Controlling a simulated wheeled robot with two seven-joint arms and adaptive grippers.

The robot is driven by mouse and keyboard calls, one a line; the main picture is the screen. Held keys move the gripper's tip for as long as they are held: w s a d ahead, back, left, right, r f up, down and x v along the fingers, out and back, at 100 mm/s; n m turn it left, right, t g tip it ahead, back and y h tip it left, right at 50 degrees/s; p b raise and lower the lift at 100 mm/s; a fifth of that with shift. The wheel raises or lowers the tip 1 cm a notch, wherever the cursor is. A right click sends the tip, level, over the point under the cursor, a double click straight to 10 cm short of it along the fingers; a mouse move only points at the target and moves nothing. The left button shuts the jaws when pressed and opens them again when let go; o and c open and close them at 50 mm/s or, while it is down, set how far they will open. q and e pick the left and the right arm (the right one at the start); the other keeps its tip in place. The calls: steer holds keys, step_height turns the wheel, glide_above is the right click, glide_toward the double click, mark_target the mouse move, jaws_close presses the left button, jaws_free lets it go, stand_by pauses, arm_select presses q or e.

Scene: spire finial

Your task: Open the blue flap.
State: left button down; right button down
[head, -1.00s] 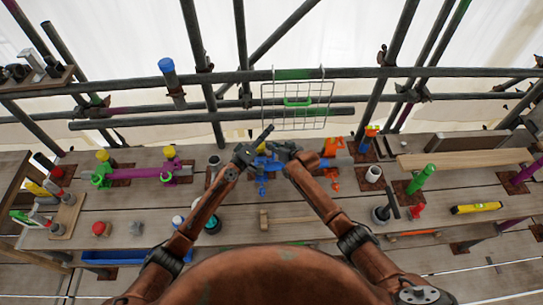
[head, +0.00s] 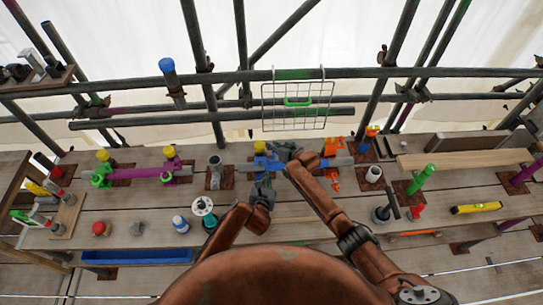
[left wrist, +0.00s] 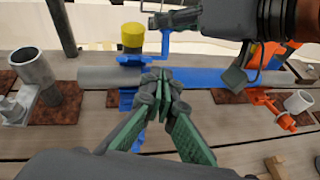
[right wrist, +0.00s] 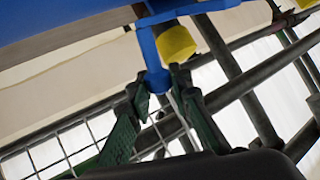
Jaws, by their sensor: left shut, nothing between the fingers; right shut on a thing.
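The blue clamp (head: 258,164) sits around a grey pipe on the bench; its blue base also shows in the left wrist view (left wrist: 127,97). A yellow cap (left wrist: 132,37) stands on its left part. The blue flap (left wrist: 166,42) is a raised, bent bar; in the right wrist view (right wrist: 148,48) it ends in a rounded knob. My right gripper (head: 285,150) is shut on this knob (right wrist: 157,81), between its fingertips. My left gripper (head: 263,180) is shut and empty in front of the clamp, its tips (left wrist: 163,74) overlapping the pipe in its own view. The clamp's middle is partly hidden.
An orange clamp (head: 332,180) stands right of the blue one. A grey clamp (head: 215,170) stands to the left. A wire basket (head: 297,106) hangs on the rail behind. A white flanged part (head: 203,206) and several small parts lie on the front planks.

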arm_select(q)
steer(key=x, duration=0.3)
steer(key=r+x, duration=0.1)
steer(key=x, duration=0.3)
steer(key=r+x, duration=0.1)
steer(key=x, duration=0.2)
steer(key=shift+x, duration=0.75)
steer(key=shift+w+d+r, duration=0.3)
steer(key=shift+w+r, duration=0.05)
steer(key=shift+w, duration=0.15)
